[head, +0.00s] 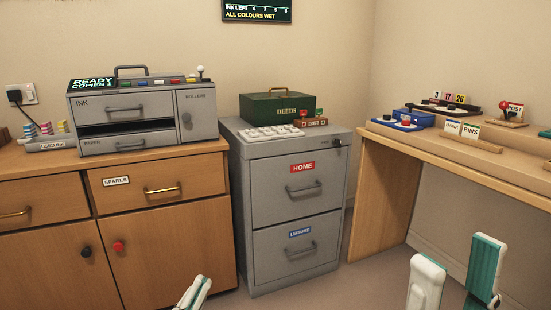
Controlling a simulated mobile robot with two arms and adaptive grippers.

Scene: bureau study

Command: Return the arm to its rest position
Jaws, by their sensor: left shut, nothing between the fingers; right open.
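My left gripper (194,291) shows at the bottom edge, left of centre, in front of the wooden cabinet. Its fingers are together with nothing between them, and the rest of that arm is out of frame. My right gripper (457,268) shows at the bottom right with white and teal fingers spread wide apart and nothing between them. It is in front of the floor below the wooden desk. Neither gripper appears to touch anything. The arm links are not in view.
A wooden cabinet (175,245) carries a grey copier (130,120). A grey filing cabinet (292,205) carries a green deeds box (277,105) and a white keypad (270,133). A wooden desk (385,195) on the right holds small items.

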